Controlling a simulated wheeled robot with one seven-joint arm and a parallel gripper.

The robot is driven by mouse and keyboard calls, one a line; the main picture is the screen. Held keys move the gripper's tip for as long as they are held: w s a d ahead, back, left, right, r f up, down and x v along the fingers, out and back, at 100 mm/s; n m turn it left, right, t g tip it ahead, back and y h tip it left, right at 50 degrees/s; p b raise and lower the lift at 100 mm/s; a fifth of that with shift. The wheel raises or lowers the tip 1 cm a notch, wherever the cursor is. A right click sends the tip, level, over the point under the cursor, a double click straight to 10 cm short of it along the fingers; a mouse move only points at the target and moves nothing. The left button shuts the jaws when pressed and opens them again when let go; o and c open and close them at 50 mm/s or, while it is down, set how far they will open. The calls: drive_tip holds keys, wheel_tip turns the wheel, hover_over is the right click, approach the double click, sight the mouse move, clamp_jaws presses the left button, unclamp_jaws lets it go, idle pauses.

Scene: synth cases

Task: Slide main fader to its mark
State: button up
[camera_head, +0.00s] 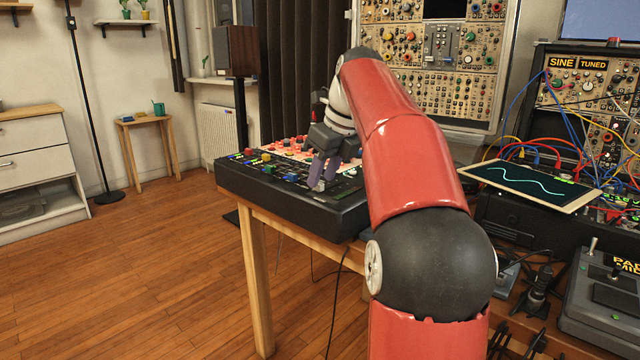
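A black mixing console (280,201) lies on a wooden table, its top covered with red, blue and yellow knobs and fader caps. My gripper (322,186) points down at the right part of the console's top, with its fingertips at or just above the surface. The fingers show small and close to each other; I cannot tell whether they are open or shut, or on a cap. I cannot make out the main fader or its mark; my gripper and red arm cover part of the console's right side.
A tablet with a cyan wave (530,185), patch cables and synth modules stand at the right. A dark speaker (235,52) on a stand is behind the console. A grey joystick box (600,300) sits at front right. The wooden floor (130,280) at left is clear.

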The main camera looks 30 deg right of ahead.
drive_tip(key=shift+x, duration=0.8)
clamp_jaws()
